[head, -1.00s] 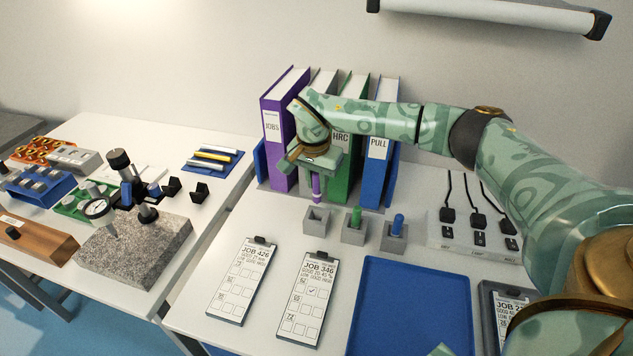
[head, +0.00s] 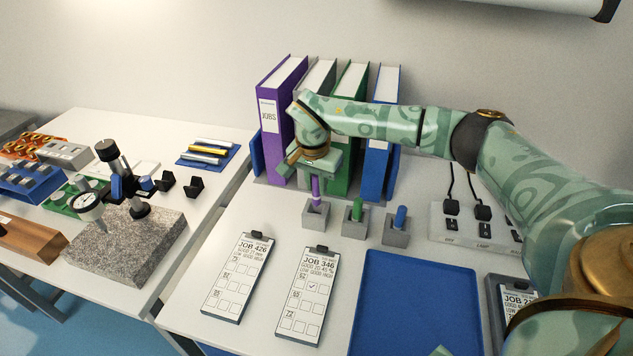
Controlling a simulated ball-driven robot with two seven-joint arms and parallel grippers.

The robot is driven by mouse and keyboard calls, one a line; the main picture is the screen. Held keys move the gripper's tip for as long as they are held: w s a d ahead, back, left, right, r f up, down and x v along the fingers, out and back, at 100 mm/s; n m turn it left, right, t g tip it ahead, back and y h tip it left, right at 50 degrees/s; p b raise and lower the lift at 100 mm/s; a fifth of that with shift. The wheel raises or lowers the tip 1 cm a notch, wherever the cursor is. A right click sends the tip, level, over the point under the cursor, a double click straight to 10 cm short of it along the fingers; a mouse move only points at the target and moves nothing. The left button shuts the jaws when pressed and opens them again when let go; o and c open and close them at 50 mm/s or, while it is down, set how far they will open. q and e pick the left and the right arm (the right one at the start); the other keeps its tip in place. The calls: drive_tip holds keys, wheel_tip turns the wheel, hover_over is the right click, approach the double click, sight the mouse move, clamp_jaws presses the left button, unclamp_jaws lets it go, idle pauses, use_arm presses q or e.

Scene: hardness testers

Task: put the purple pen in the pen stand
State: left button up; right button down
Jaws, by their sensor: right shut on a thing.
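The purple pen (head: 316,189) is upright under my right gripper (head: 314,175), which is shut on its upper part. The pen's lower end is at the opening of the left grey pen stand (head: 315,216), with its tip hidden by the stand's front wall. I cannot tell how deep it sits. Beside it stand two more grey stands, one with a green pen (head: 357,210) and one with a blue pen (head: 401,217).
Binders, a purple one (head: 272,125) at the left, stand behind the gripper. Two job clipboards (head: 238,279) (head: 307,297) and a blue tray (head: 415,310) lie in front. A grey box with plugs (head: 465,230) is at the right. A hardness gauge on a granite block (head: 130,250) is on the left table.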

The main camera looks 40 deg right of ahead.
sight(317, 198)
drive_tip(key=shift+f+b, duration=0.85)
drive_tip(key=shift+f, duration=1.65)
drive_tip(key=c, duration=1.2)
unclamp_jaws()
drive_tip(key=shift+c, duration=0.2)
wheel_tip(317, 198, up, 16)
drive_tip(key=a+p, duration=0.1)
drive_tip(key=p, duration=0.4)
drive_tip(key=shift+s+a+r, duration=0.2)
drive_tip(key=shift+s+a, duration=0.2)
drive_tip(key=shift+s, duration=0.05)
